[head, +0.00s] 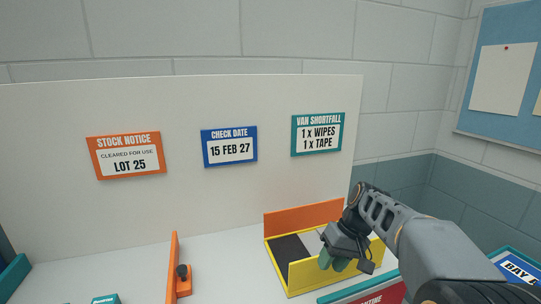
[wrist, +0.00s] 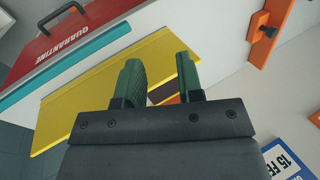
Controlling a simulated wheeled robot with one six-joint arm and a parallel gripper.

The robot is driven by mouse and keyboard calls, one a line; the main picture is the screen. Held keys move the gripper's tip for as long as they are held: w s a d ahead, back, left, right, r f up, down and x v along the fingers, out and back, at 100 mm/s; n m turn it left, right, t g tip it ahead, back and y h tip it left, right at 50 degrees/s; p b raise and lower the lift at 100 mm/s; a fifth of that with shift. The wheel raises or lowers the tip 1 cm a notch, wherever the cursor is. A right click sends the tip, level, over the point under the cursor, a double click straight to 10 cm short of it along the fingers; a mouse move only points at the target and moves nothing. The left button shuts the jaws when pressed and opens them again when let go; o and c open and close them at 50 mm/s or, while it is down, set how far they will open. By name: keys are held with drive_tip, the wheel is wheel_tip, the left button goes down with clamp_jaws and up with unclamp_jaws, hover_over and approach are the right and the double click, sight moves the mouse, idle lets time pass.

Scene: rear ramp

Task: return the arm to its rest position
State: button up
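My arm reaches in from the lower right of the head view, with my gripper (head: 345,264) low at the front wall of a yellow tray (head: 302,277). In the wrist view my gripper (wrist: 160,76) has its two green fingers apart, with nothing seen held between them. The fingertips point toward the yellow tray, whose wall (wrist: 85,95) fills the middle of that view. I cannot tell whether they touch it. My gripper and forearm hide the tray's right part.
A red quarantine box (wrist: 75,40) with a dark handle lies close beside the yellow tray. An orange bracket (head: 173,268) with a black knob stands to the left. A white panel (head: 230,190) with notices rises behind. The white surface between bracket and tray is clear.

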drive_tip(key=s+f+m+t+h, duration=0.1)
drive_tip(key=s+t+h, duration=0.1)
drive_tip(key=s, duration=0.4)
drive_tip(key=s+d+f+m+t+h, duration=0.1)
drive_tip(key=s+f+t+h, duration=0.1)
drive_tip(key=s, duration=0.5)
drive_tip(key=shift+s+d+f+t+h, duration=0.2)
drive_tip(key=shift+d+f+t+h, duration=0.1)
drive_tip(key=shift+t, duration=0.1)
